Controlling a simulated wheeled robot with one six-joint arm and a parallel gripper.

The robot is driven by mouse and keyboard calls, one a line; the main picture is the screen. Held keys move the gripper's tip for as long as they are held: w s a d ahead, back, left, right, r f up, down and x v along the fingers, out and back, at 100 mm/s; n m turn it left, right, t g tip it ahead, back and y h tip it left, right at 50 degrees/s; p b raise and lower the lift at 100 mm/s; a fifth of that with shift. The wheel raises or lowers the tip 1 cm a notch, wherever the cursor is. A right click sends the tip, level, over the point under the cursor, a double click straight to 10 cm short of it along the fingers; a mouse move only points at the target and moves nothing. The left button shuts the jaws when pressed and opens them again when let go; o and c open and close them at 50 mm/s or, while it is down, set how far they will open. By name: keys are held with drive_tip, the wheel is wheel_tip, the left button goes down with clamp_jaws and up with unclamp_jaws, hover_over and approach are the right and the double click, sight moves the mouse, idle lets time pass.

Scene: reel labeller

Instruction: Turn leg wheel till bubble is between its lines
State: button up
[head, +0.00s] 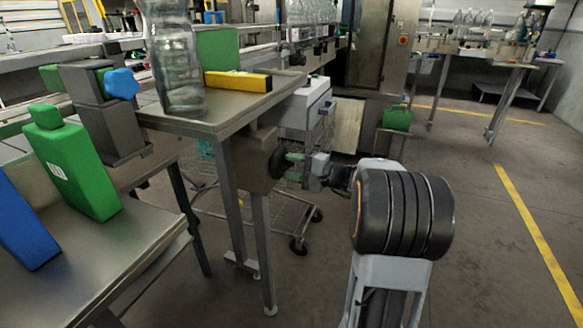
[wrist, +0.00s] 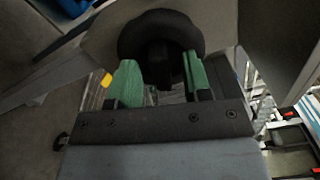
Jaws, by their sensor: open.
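The black leg wheel (head: 276,161) sits on a grey-brown housing (head: 254,163) on the leg of the metal table (head: 205,125). In the wrist view the wheel (wrist: 160,22) is a dark round shape with a hub. My gripper (head: 291,166) is at the wheel's right side. In the wrist view its green fingers (wrist: 160,68) are apart, on either side of the dark hub, with a visible gap. I cannot tell whether they touch the wheel. A yellow spirit level (head: 238,81) lies on the table top. Its bubble and lines are too small to make out.
A clear bottle (head: 176,62) and a green block (head: 218,50) stand on the table near the level. A wire cart (head: 262,215) is behind the table leg. Green (head: 72,165) and blue (head: 22,225) containers stand at left. The floor at right is clear.

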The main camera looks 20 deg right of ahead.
drive_tip(key=p+v, duration=0.1)
drive_tip(key=v, duration=1.2)
drive_tip(key=shift+s+d, duration=0.25)
drive_tip(key=shift+s, duration=0.05)
wheel_tip(320, 180, down, 7)
drive_tip(key=s+a+m+g+h, duration=0.1)
drive_tip(key=s+m+g+h, duration=0.1)
drive_tip(key=g, duration=0.1)
drive_tip(key=s+a+n+g+h+p, duration=0.3)
drive_tip(key=s+a+g+p, duration=0.1)
drive_tip(key=a+g+p, duration=0.2)
drive_tip(key=s+a+r+n+h+p, duration=0.2)
drive_tip(key=a+r+n+p, duration=0.3)
drive_tip(key=r, duration=0.4)
drive_tip(key=s+a+r+n+h+p, duration=0.3)
drive_tip(key=a+r+n+h+p, duration=0.2)
drive_tip(key=a+r+p, duration=0.3)
wheel_tip(320, 180, up, 2)
drive_tip(key=shift+s+a+r+n+g+p, duration=0.2)
drive_tip(key=shift+s+n+g+p, duration=0.1)
drive_tip(key=shift+n+p, duration=0.6)
